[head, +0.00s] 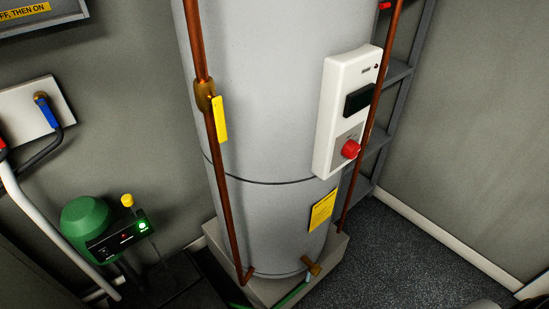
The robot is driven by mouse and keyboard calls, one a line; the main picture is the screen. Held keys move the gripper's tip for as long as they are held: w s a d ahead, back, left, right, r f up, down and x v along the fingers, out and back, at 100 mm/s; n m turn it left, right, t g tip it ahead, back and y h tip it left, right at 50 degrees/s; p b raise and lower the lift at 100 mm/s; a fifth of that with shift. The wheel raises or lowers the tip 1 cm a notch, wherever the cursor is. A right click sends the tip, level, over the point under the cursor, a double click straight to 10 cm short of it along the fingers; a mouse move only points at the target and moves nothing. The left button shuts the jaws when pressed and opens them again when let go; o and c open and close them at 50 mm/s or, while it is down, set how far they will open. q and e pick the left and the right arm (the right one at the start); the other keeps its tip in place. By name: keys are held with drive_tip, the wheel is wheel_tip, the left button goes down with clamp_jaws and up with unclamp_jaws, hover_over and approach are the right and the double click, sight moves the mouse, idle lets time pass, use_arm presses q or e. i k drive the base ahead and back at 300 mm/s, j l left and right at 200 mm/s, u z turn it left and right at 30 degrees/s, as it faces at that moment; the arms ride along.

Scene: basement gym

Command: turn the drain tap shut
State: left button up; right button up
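The drain tap (312,266) is a small brass fitting low on the front of the tall grey cylinder (265,120), near its base. A green hose (292,295) runs from below it down and left, out of the bottom of the view. The tap is small here, and I cannot tell how its handle is turned. Neither of my grippers can be made out in the head view.
The cylinder stands on a pale plinth (337,243). Copper pipes (222,180) run down its front. A white control box (345,110) with a red knob (350,149) is on its side. A green pump (86,217) stands left. Speckled floor (390,250) at right is clear.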

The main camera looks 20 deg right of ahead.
sight(317, 269)
drive_tip(key=z, duration=1.1)
